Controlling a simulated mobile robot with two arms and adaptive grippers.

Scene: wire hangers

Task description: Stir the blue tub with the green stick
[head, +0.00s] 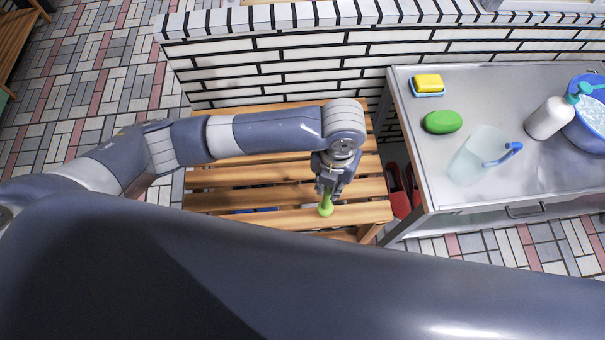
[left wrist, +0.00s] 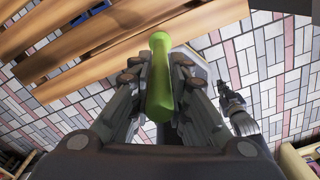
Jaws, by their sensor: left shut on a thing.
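The green stick (head: 326,206) hangs over the wooden slatted bench, its rounded end pointing down. My left gripper (head: 329,188) is shut on it. In the left wrist view the green stick (left wrist: 160,80) lies between the two fingers of the left gripper (left wrist: 158,88). The blue tub (head: 585,138) is at the far right of the metal counter, cut off by the picture edge, with whitish contents. The gripper is well to the left of the tub. What looks like my right gripper (left wrist: 230,95) shows small in the left wrist view; its jaws are unclear.
On the metal counter (head: 487,85) stand a white pump bottle (head: 548,118) close beside the tub, a clear jug (head: 477,155) with a blue handle, a green soap (head: 443,122) and a yellow sponge (head: 428,82). A tiled low wall (head: 280,70) runs behind the bench (head: 225,200).

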